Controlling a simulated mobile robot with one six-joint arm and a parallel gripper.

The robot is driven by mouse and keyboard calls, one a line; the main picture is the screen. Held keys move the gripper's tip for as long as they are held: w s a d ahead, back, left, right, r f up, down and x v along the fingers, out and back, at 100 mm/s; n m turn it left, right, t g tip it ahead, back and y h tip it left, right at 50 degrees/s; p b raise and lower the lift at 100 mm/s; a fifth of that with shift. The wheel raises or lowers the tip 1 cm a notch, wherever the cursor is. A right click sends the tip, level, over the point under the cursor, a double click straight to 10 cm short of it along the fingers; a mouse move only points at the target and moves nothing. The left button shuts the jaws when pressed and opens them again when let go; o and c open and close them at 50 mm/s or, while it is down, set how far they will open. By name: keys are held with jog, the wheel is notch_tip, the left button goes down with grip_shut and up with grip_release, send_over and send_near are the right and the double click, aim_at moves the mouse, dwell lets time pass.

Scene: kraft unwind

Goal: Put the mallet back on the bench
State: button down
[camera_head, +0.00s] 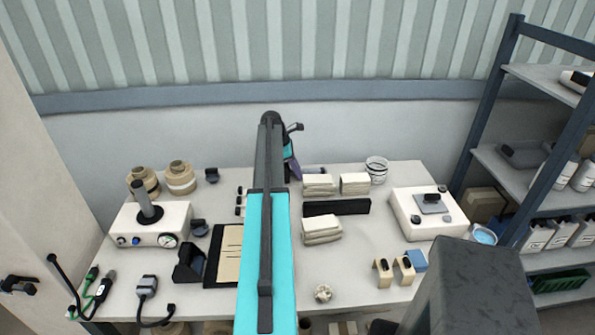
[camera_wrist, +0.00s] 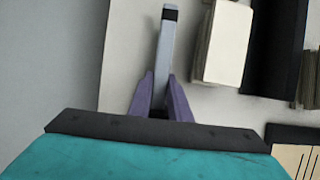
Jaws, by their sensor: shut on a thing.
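My gripper (camera_wrist: 162,98) has two purple fingers and is shut on a slim grey bar with a black end, which I take to be the handle of the mallet (camera_wrist: 165,50). The bar points away from the fingers in the wrist view. In the head view my gripper (camera_head: 293,171) is at the back of the bench (camera_head: 375,235), partly hidden by my arm. The mallet (camera_head: 311,171) sticks out to its right, low at the bench top. I cannot tell whether it touches the surface. Its other end is hidden.
Pale folded stacks (camera_head: 319,187) and a black bar (camera_head: 342,207) lie right of the gripper. A white tub (camera_head: 376,172) and white device (camera_head: 425,215) stand farther right. Left are paper rolls (camera_head: 179,179), a gauge box (camera_head: 150,225) and a clipboard (camera_head: 225,262). A shelf (camera_head: 500,160) stands right.

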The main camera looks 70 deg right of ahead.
jog(key=c, duration=1.6)
grip_release()
jog(key=shift+c, duration=0.2)
jog(key=shift+r, duration=0.15)
jog(key=shift+b+v, duration=2.1)
jog(key=shift+v, duration=3.85)
